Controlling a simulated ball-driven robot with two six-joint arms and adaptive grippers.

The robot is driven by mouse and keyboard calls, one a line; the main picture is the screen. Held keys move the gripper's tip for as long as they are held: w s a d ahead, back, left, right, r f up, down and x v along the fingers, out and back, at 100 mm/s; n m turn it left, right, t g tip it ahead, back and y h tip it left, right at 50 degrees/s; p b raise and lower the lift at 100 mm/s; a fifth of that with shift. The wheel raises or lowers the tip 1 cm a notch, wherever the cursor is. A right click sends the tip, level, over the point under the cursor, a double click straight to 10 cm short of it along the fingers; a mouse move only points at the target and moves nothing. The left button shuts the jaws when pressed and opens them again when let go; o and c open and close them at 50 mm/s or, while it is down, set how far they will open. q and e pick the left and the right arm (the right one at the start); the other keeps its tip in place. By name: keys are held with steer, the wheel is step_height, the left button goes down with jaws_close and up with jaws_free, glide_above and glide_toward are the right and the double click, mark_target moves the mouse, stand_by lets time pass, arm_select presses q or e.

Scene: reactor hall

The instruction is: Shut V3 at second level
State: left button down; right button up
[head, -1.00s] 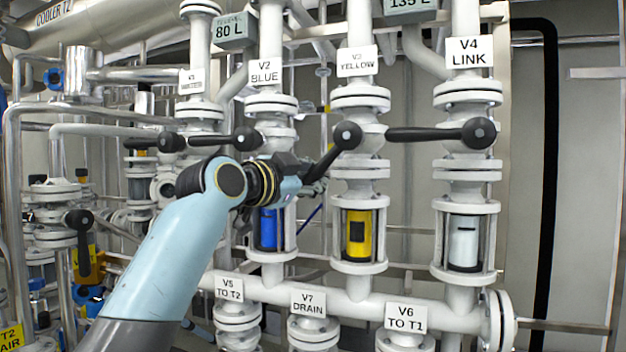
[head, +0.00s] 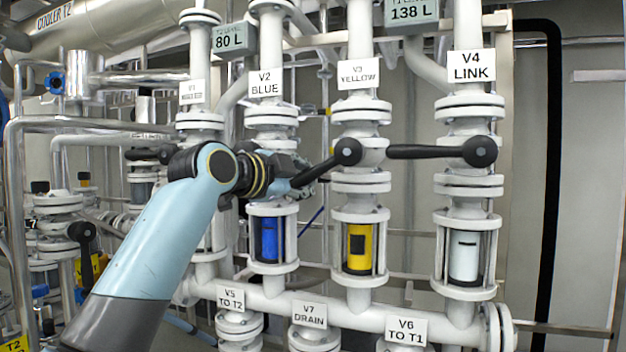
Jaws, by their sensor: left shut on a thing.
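The V3 valve, labelled "V3 YELLOW" (head: 358,74), is on the white pipe in the middle. Its black lever (head: 325,168) runs from the round hub down and to the left, tilted below horizontal. My left gripper (head: 298,178) is shut on the lever near its outer end. The fingers are small and partly hidden behind the lever and wrist. Below V3, a sight glass shows a yellow float (head: 359,247). The T1 level display (head: 411,13) reads 138 L. My right gripper is not in view.
The V4 lever (head: 430,152) lies level, reaching left close to the V3 hub. V2 (head: 265,83) stands left of V3, its lever mostly hidden by my arm. The T2 display (head: 230,41) reads 80 L. V5, V7 and V6 (head: 406,328) sit below.

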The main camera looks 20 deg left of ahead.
arm_select(q)
steer(key=r+m+p, duration=0.1)
steer(key=a+r+m+p, duration=0.1)
steer(key=r+p, duration=0.1)
steer(key=shift+r+m+y, duration=0.2)
steer(key=shift+m+y, duration=0.1)
steer(key=shift+m, duration=0.1)
steer(key=shift+w+a+r+m+g+y+p, duration=0.15)
steer(key=shift+r+m+g+y+p, duration=0.25)
steer(key=shift+r+m+p, duration=0.45)
steer(key=shift+f, duration=0.2)
